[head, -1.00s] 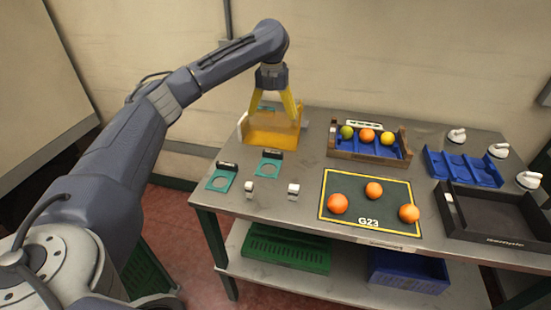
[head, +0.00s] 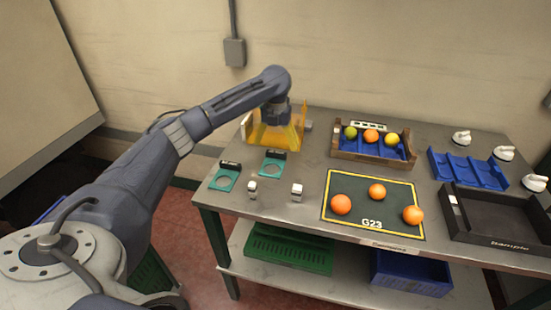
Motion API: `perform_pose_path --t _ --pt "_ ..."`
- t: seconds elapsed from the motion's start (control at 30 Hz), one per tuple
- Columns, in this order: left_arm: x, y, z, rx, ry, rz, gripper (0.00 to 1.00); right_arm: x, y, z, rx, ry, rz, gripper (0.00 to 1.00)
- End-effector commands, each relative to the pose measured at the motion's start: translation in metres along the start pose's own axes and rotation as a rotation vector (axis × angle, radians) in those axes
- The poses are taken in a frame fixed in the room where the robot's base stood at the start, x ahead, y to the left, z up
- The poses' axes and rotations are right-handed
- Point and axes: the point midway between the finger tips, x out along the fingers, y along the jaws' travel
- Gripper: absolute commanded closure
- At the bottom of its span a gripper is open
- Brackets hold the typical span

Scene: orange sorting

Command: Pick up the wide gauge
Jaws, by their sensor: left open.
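Two teal gauges with round holes and dark label blocks lie on the table's left part: a front-left gauge (head: 235,172) and one to its right and farther back (head: 285,163). I cannot tell from their labels which is the wide one. A third teal gauge seen earlier at the back left is now hidden behind my gripper and the amber bin. My left gripper (head: 277,138) points down at the amber see-through bin (head: 288,146), behind the two visible gauges. Its yellow fingers are open and blend with the bin; I see nothing held. My right gripper is out of view.
A dark mat (head: 365,180) holds three oranges. A wooden crate (head: 345,155) with fruit, a blue tray (head: 468,172), a black tray (head: 495,220) and white knobbed items (head: 461,138) fill the right.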

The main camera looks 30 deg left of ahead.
Motion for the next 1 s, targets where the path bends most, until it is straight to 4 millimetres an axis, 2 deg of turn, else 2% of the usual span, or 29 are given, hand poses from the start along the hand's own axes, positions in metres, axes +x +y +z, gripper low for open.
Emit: perform_pose_path --t 0.3,0.5,0.8,0.83,1.0 --pt "0.034 -0.002 -0.002 -0.001 0.004 0.0 0.04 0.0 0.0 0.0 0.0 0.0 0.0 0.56" --pt "0.05 -0.001 -0.001 -0.002 0.002 0.0 0.04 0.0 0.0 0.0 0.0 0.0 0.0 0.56" --pt "0.052 -0.001 -0.001 -0.002 0.0 0.0 0.04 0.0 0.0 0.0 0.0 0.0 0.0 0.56" --pt "0.052 -0.001 -0.001 -0.001 0.0 0.0 0.05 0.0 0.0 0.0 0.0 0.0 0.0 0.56" --pt "0.052 -0.001 -0.001 -0.001 0.001 0.0 0.24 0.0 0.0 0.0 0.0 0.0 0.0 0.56"
